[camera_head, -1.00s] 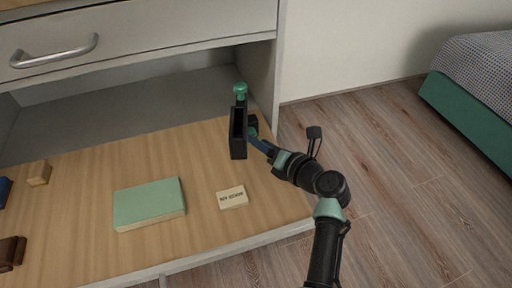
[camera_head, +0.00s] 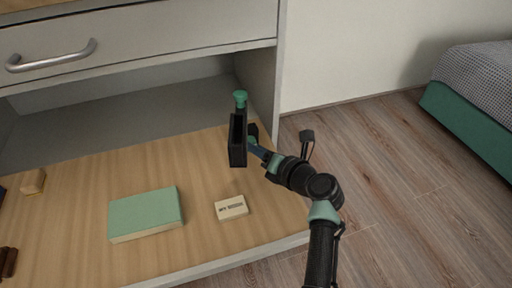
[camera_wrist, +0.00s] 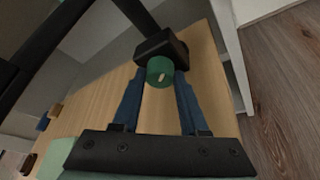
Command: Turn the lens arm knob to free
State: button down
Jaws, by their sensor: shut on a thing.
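The lens arm knob is a green round knob with a pale mark (camera_wrist: 160,72), on a black block (camera_wrist: 161,46) in the wrist view. My gripper (camera_wrist: 159,78) is shut on this knob, with its two blue fingers on either side. In the head view my gripper (camera_head: 256,150) reaches from the right to the back of a dark upright frame (camera_head: 238,140) with a green top piece (camera_head: 240,98). The arm hides the knob there, and the lens itself cannot be made out.
The frame stands near the right end of a pulled-out wooden board (camera_head: 80,220). A green book (camera_head: 146,212) and a small labelled cream block (camera_head: 231,207) lie in front. A small wooden block (camera_head: 33,181) sits at left. A cabinet side panel (camera_head: 262,90) stands behind.

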jog(key=shift+r+p, duration=0.15)
jog(key=shift+p, duration=0.5)
jog(key=shift+a+r+n+h+p, duration=0.1)
jog(key=shift+r+n+h+p, duration=0.2)
jog(key=shift+p, duration=0.85)
jog(key=n+h+p, duration=0.1)
jog(key=p, duration=0.3)
jog(key=shift+s+a+n, duration=0.1)
jog(key=shift+n, duration=0.2)
jog(key=n+h+p, duration=0.1)
jog(key=p, duration=0.2)
jog(key=shift+a+f+n+p, duration=0.1)
jog(key=shift+n+p, duration=0.2)
jog(key=shift+a+f+n+t+h+p, duration=0.1)
jog(key=shift+f+n+t+h+p, duration=0.15)
jog(key=shift+n+h+p, duration=0.85)
jog(key=c, duration=0.7)
grip_release()
